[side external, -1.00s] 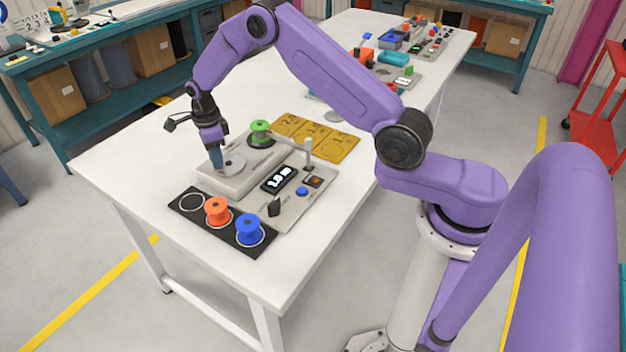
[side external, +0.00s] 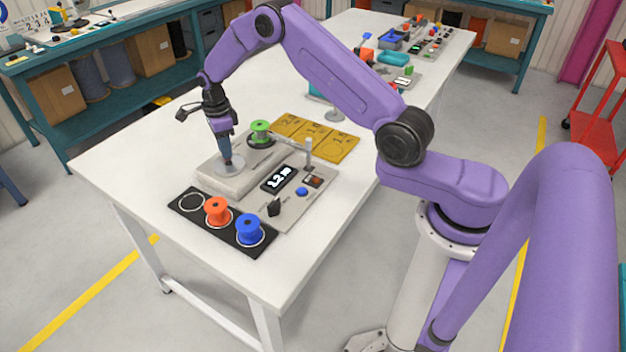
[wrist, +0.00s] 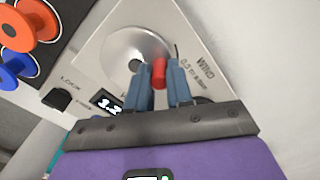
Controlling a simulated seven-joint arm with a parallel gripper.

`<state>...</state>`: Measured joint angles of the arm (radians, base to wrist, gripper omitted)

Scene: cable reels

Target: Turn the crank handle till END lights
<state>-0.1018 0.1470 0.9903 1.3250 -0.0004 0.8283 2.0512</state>
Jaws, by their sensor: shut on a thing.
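The crank is a pale grey disc (wrist: 133,50) on a light machine base, with a red handle (wrist: 159,72) near its rim in the wrist view. My gripper (wrist: 160,85) is shut on the red handle, with a blue finger on each side of it. In the side view my gripper (side external: 226,160) points down at the crank disc (side external: 236,168), and the handle is hidden there by the fingers. The display (side external: 279,179) is lit and seems to read 1.2 m. The indicator panel (side external: 313,181) beside it is too small to read.
A green reel (side external: 260,131) stands behind the crank. An orange reel (side external: 217,211) and a blue reel (side external: 249,229) stand on the black mat (side external: 219,230) in front. A black knob (side external: 274,208), a blue button (side external: 302,191) and a metal post (side external: 309,152) are on the panel. Yellow plates (side external: 315,139) lie behind.

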